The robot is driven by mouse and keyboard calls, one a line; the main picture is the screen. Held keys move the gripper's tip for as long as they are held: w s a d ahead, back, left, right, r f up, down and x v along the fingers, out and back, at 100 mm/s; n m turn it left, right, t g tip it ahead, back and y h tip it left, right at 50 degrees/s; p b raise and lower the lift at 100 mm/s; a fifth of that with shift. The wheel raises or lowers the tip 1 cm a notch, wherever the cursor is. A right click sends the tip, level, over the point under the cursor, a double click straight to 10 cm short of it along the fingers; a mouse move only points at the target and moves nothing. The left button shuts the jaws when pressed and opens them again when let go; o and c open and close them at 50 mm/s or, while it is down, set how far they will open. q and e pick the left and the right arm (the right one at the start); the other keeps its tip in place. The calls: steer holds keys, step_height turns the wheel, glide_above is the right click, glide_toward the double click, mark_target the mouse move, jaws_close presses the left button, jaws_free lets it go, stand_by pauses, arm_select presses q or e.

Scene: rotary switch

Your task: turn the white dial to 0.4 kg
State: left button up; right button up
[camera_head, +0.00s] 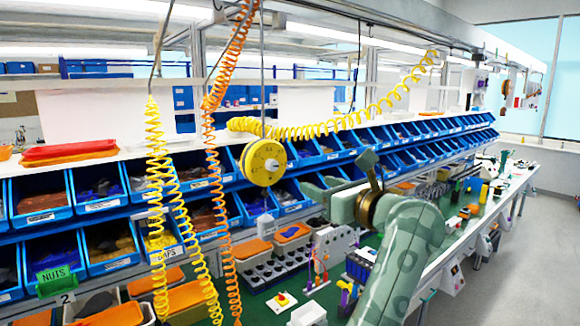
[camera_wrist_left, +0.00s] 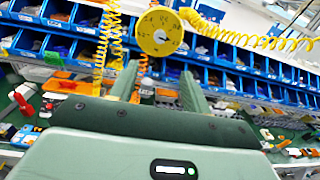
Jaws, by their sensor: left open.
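The dial sits on a round yellow drum (camera_head: 262,162) hanging from a thin cable. Its white centre knob (camera_head: 271,165) faces right in the head view. Small dark marks ring the yellow face, but I cannot read the setting. In the left wrist view the yellow face (camera_wrist_left: 159,32) is seen nearly front on, with its pale centre. My left gripper (camera_head: 305,186) is to the right of the drum and slightly lower in the head view. In the left wrist view its two green fingers (camera_wrist_left: 160,68) are apart and empty, with the drum beyond and above their tips. My right gripper is not in view.
A yellow coiled hose (camera_head: 160,200) and an orange coiled hose (camera_head: 220,200) hang left of the drum. Another yellow coil (camera_head: 340,125) stretches behind it to the upper right. Blue parts bins (camera_head: 110,250) line the shelves behind. A cluttered green bench lies below.

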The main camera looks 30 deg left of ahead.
mark_target(274, 167)
arm_select(q)
steer(key=p+x, duration=0.5)
steer(key=x, duration=1)
steer(key=shift+w+a, duration=0.15)
steer(key=shift+a, duration=0.05)
steer(key=shift+w+a+f, duration=0.1)
steer(key=shift+w+a, duration=0.05)
steer(key=shift+a, duration=0.15)
steer(key=c, duration=1)
